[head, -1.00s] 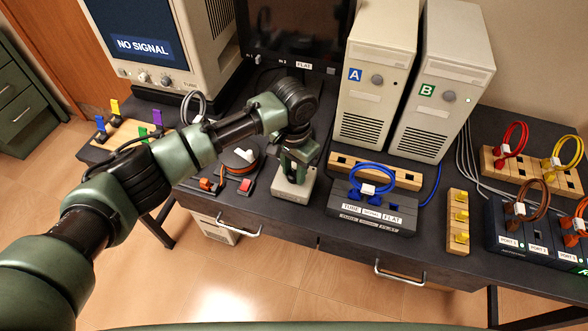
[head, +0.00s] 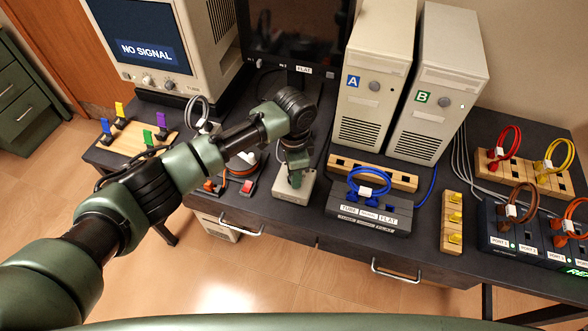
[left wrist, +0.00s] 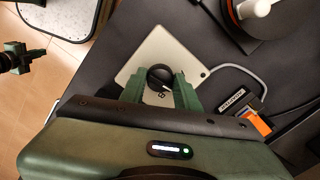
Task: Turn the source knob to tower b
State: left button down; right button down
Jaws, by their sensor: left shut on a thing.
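The source knob (left wrist: 160,77) is a round black knob on top of a small pale box. The box (head: 291,188) stands near the table's front edge in the head view, and the box also shows in the left wrist view (left wrist: 137,62). My left gripper (head: 295,168) points down at the box. In the left wrist view my left gripper (left wrist: 162,86) has its green fingers on either side of the knob, shut on it. A letter B shows on the box beside the knob. Tower B (head: 436,90) stands behind, right of tower A (head: 372,95).
A monitor reading NO SIGNAL (head: 143,45) stands at the back left, a dark flat screen (head: 297,35) beside it. A switch box with a blue cable (head: 372,210) is right of the knob box. An orange connector (left wrist: 252,123) lies close by. Port boxes stand at the right.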

pick_arm(q)
jog(key=m+p, duration=0.1)
jog(key=m, duration=0.4)
jog(key=shift+m, duration=0.3)
jog(key=m, duration=0.4)
jog(key=shift+m, duration=0.7)
jog(key=c, duration=1)
grip_release()
jog(key=shift+c, duration=0.2)
notch_tip(320, 180, up, 8)
jog(key=shift+f+b, duration=0.1)
jog(key=shift+b, duration=0.65)
